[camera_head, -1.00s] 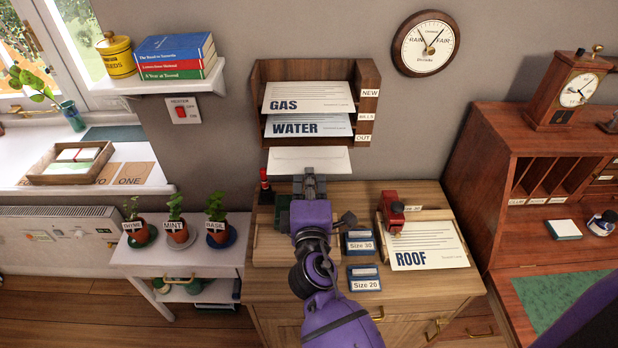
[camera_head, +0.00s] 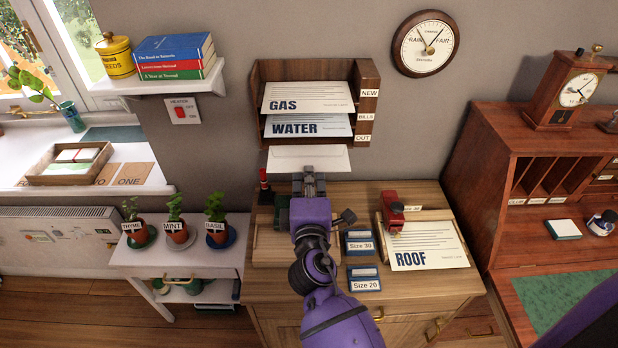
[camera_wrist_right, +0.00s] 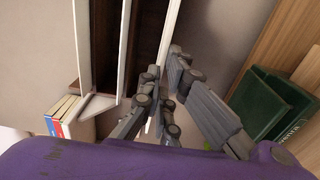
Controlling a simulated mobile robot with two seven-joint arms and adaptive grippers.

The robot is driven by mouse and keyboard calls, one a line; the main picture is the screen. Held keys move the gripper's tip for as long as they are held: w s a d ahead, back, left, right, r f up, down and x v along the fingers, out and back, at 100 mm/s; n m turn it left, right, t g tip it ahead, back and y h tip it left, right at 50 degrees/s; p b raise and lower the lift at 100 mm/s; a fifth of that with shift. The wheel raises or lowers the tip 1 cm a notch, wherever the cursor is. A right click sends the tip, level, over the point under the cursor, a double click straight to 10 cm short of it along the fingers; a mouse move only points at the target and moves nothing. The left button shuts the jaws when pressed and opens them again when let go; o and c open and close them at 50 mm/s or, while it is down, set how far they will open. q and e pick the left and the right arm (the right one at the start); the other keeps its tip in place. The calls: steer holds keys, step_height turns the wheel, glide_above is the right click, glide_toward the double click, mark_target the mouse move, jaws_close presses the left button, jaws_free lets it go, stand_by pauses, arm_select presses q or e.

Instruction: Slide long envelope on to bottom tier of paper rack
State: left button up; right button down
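The long envelope (camera_head: 308,158) is blank and white. In the head view it lies roughly flat at the front of the bottom tier of the wooden paper rack (camera_head: 368,105), beside the OUT label. My right gripper (camera_head: 309,178) is just below its front edge. In the right wrist view the envelope (camera_wrist_right: 171,25) shows edge-on, running between the fingers (camera_wrist_right: 162,95), which look closed on it. I cannot tell how far in it reaches or whether it touches the board. The GAS envelope (camera_head: 308,97) is on the top tier, the WATER envelope (camera_head: 308,125) on the middle one. My left gripper is out of view.
Below the rack, a cabinet (camera_head: 430,305) bears a ROOF envelope (camera_head: 429,246) on a board, a red stamp tool (camera_head: 392,210) and Size 30 (camera_head: 360,242) and Size 20 (camera_head: 364,278) boxes. Potted herbs (camera_head: 175,231) stand left. A desk (camera_head: 470,170) stands right.

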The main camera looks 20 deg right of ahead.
mark_target(308, 164)
steer(key=shift+w+d, duration=0.15)
steer(key=shift+w, duration=0.25)
steer(key=shift+x, duration=0.85)
steer(key=shift+x, duration=0.85)
steer(key=shift+x, duration=1.2)
steer(key=shift+x, duration=0.85)
steer(key=c, duration=1.9)
jaws_free()
steer(key=shift+o, duration=0.2)
